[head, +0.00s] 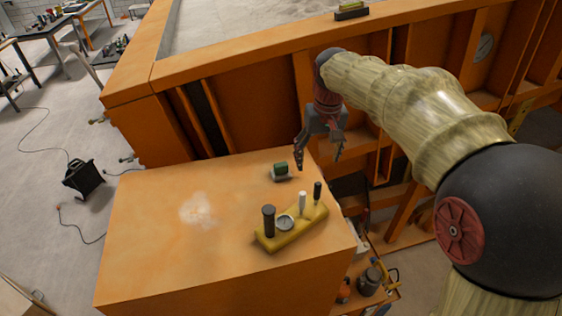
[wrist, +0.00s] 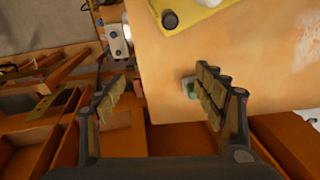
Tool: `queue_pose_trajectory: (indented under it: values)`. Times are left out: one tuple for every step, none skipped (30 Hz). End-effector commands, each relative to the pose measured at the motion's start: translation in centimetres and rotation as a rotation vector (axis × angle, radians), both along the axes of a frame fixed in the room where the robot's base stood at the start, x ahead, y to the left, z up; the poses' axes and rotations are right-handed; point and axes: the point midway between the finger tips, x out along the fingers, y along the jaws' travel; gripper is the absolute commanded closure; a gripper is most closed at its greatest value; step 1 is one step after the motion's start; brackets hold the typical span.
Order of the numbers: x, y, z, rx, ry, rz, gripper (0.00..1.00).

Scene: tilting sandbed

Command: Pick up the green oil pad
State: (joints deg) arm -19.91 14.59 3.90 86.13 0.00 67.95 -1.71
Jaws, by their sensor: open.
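The green oil pad (head: 280,169) is a small dark green block with a pale base, standing on the orange box top near its back right edge. In the wrist view the pad (wrist: 188,87) shows only in part, its right side hidden behind the right finger. My gripper (head: 319,158) is open and empty, pointing down just right of and behind the pad, apart from it. In the wrist view the gripper (wrist: 165,85) has its fingers wide apart, with the box edge between them.
A yellow holder (head: 292,231) with several upright tools and a gauge stands in front of the pad. The orange sandbed wall (head: 270,95) rises behind. The left part of the box top (head: 150,230) is clear apart from a pale patch (head: 198,209).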

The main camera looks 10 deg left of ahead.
Motion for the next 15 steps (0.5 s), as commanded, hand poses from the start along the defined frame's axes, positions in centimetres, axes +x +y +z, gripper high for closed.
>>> queue_pose_trajectory:
  values:
    - [1.2, 1.7, 0.1, -0.007, 0.02, 0.02, 0.3]
    - [1.7, 2.5, -0.1, -0.012, 0.03, 0.03, 0.3]
    - [2.5, 3.7, -0.4, -0.016, 0.042, 0.044, 0.3]
    - [3.0, 4.6, -0.6, -0.02, 0.049, 0.054, 0.3]
    - [3.4, 5.4, -0.9, -0.024, 0.059, 0.063, 0.3]
    - [4.0, 6.4, -1.3, -0.029, 0.07, 0.075, 0.3]
    - [4.3, 7.1, -1.5, -0.032, 0.076, 0.084, 0.3]
    - [4.6, 7.8, -1.8, -0.035, 0.082, 0.092, 0.3]
    - [5.0, 8.6, -2.2, -0.038, 0.091, 0.101, 0.3]
    - [5.2, 9.1, -2.5, -0.041, 0.096, 0.107, 0.3]
    - [5.4, 9.6, -2.7, -0.044, 0.101, 0.113, 0.3]
    - [5.6, 10.2, -3.0, -0.046, 0.106, 0.119, 0.3]
    - [5.7, 10.5, -3.2, -0.048, 0.11, 0.123, 0.3]
    - [5.8, 10.8, -3.4, -0.049, 0.112, 0.126, 0.3]
    - [5.9, 11.1, -3.6, -0.051, 0.115, 0.129, 0.3]
